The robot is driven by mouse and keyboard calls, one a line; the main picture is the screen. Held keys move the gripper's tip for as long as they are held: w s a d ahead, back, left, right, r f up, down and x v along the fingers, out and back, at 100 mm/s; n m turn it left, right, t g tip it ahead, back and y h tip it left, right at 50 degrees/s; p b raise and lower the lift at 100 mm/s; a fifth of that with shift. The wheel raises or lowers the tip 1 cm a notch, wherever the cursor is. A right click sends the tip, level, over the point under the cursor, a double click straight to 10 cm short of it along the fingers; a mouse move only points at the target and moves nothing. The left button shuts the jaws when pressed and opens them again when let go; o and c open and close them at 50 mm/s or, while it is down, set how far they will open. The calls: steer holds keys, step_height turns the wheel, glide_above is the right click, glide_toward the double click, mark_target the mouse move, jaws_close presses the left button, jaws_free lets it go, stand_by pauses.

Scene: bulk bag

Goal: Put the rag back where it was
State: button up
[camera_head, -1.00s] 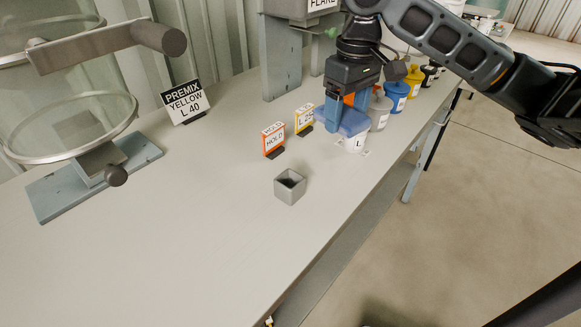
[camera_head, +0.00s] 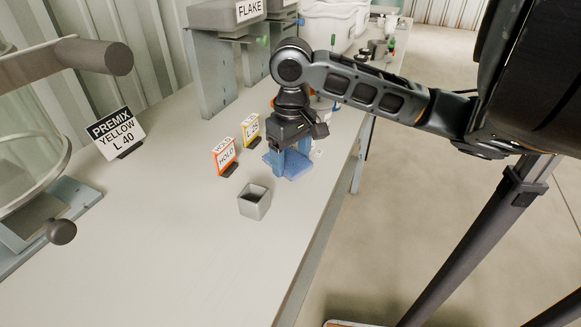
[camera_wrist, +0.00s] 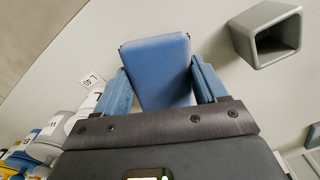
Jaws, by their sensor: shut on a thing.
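The rag is a flat blue piece (camera_wrist: 158,70) between the two blue fingers of my gripper (camera_wrist: 163,88) in the wrist view. In the head view my gripper (camera_head: 287,165) points down over the bench, shut on the rag (camera_head: 296,166). The rag's lower part shows close to the bench top; I cannot tell whether it touches. The gripper stands behind and right of a small grey open box (camera_head: 254,202), which also shows at the upper right of the wrist view (camera_wrist: 268,36). The box is apart from the rag.
An orange HOLD sign (camera_head: 224,155) and a yellow sign (camera_head: 250,129) stand just left of my gripper. A black-and-white PREMIX YELLOW sign (camera_head: 117,133) stands farther left. Several lidded pots (camera_wrist: 50,137) are at the lower left of the wrist view. The front bench top is clear.

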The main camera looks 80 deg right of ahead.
mark_target(292, 159)
steer(key=shift+f, duration=1.45)
steer(key=shift+f, duration=0.2)
steer(key=o, duration=1.4)
steer(key=shift+r, duration=0.1)
step_height(292, 159, up, 12)
steer(key=shift+r+p, duration=0.15)
steer(key=shift+p, duration=0.3)
steer(key=shift+s, duration=0.1)
